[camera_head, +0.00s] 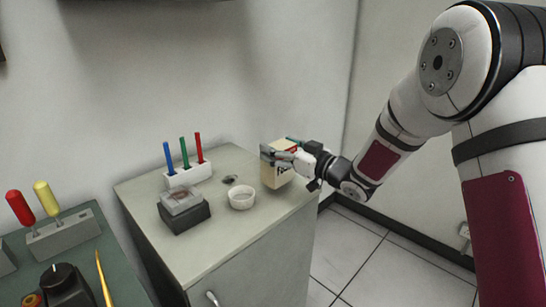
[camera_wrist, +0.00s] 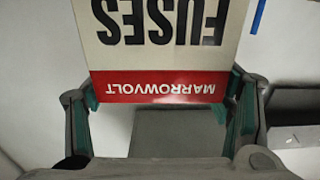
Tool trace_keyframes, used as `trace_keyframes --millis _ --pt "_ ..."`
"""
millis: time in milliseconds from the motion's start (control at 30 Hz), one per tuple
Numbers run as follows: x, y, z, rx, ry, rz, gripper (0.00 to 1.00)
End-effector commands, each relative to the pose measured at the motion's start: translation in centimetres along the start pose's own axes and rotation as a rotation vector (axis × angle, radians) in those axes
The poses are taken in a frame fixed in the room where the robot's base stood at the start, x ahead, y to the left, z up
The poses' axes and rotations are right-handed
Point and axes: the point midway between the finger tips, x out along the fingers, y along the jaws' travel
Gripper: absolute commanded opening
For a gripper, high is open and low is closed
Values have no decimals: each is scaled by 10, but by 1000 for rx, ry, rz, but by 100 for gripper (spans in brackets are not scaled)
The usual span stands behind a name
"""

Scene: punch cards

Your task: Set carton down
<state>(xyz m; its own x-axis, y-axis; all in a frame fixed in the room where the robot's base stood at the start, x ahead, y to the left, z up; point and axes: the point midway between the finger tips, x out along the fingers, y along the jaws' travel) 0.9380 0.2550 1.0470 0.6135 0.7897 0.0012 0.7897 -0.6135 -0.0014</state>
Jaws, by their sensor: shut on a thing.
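The carton (camera_head: 271,176) is cream with a red band. In the wrist view the carton (camera_wrist: 162,55) shows the words "FUSES" and "MARROWVOLT" upside down. My gripper (camera_head: 280,152) is shut on the carton near its top, with a finger on each side of it. In the wrist view my gripper (camera_wrist: 167,92) has its teal-padded fingers at the left and right edges of the carton. The carton is upright at the right end of the cabinet top (camera_head: 222,238). I cannot tell whether its base touches the surface.
A white round dish (camera_head: 241,198) stands just left of the carton. A small dark item (camera_head: 230,179) lies behind the dish. A dark block with a clear case (camera_head: 183,207) and a white rack of coloured sticks (camera_head: 188,176) stand farther left. The cabinet top's front is clear.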

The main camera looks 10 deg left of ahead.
Motion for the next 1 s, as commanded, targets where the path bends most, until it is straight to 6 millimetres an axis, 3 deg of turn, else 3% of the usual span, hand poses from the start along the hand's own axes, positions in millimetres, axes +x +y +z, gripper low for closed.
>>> trace_keyframes --millis 100,367,600,967,1000 --pt "17 2 2 -1 1 -1 26" --pt "33 5 3 -1 2 0 26" --pt "32 5 37 1 -1 1 26" --pt "32 6 40 -1 1 1 26" --pt "32 6 42 -1 0 1 76"
